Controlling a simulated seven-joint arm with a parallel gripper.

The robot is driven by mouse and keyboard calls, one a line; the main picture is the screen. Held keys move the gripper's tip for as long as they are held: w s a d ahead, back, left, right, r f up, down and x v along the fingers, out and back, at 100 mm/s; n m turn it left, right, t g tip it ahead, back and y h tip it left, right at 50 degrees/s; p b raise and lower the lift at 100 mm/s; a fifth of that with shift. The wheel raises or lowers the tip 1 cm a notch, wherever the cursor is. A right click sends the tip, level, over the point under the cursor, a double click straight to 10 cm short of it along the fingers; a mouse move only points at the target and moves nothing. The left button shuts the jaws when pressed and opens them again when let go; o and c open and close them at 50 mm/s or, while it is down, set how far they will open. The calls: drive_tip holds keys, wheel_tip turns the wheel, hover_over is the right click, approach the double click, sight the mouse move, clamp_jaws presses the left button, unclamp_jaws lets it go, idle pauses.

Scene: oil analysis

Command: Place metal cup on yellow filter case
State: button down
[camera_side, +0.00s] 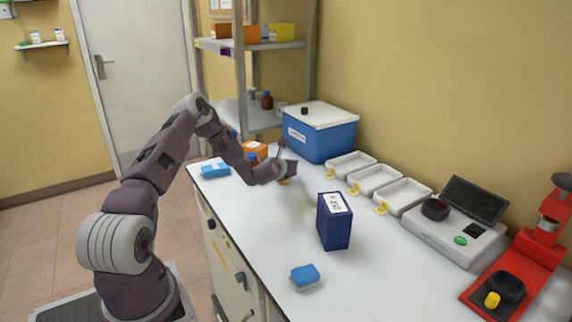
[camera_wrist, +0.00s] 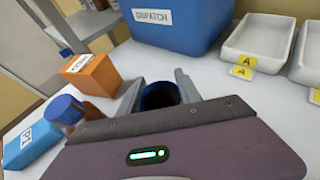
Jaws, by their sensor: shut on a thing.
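My gripper (camera_wrist: 157,93) is shut on a dark, round, open-topped thing with a bluish rim, which I take for the metal cup (camera_wrist: 160,95). It sits between the two grey fingers in the wrist view. In the side view my gripper (camera_side: 286,172) is over the back part of the bench. A small yellowish patch (camera_side: 285,182) shows just under it; I cannot tell whether this is the cup or something beneath it. A small yellow piece (camera_side: 492,299) is on the red device at the right, beside a dark round part; I cannot confirm it is the filter case.
A blue DISPATCH box (camera_side: 325,137) stands behind my gripper. White trays (camera_side: 350,166) with yellow tags line the wall, then a scale (camera_side: 455,235) and the red device (camera_side: 540,245). A dark blue box (camera_side: 334,222) stands mid-bench. An orange box (camera_wrist: 92,74) and blue-capped jar (camera_wrist: 65,112) are close by.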

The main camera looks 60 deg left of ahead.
drive_tip(key=c, duration=0.8)
unclamp_jaws()
drive_tip(key=shift+f, duration=0.15)
drive_tip(key=shift+c, duration=0.2)
